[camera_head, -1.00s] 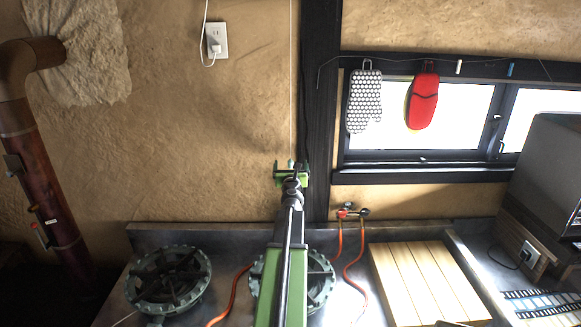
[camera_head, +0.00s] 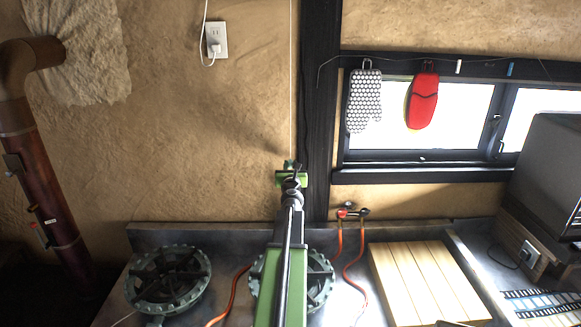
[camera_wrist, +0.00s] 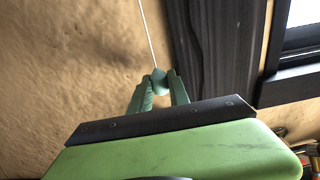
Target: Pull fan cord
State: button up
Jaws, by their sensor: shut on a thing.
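The fan cord (camera_head: 291,80) is a thin white line hanging straight down in front of the clay wall, just left of the dark wooden post. Its lower end reaches my gripper (camera_head: 290,167). In the wrist view the cord (camera_wrist: 146,35) runs down to a small green-grey knob (camera_wrist: 158,75) at its end. My gripper (camera_wrist: 160,88) is shut on this knob, with one green finger on each side of it. The fan itself is out of view.
The dark wooden post (camera_head: 321,110) stands close to the right of my gripper. Below are two gas burners (camera_head: 168,280), orange hoses (camera_head: 341,250) and a slatted wooden board (camera_head: 425,280). Oven mitts (camera_head: 364,100) hang by the window at right.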

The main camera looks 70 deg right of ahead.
jog(key=shift+f+b, duration=0.35)
jog(key=shift+f, duration=0.05)
jog(key=shift+r, duration=0.2)
jog(key=shift+r+p, duration=0.4)
jog(key=shift+p, duration=0.2)
jog(key=o, duration=2)
jog(key=shift+c, duration=0.2)
jog(key=shift+a, duration=0.1)
jog(key=v, duration=0.8)
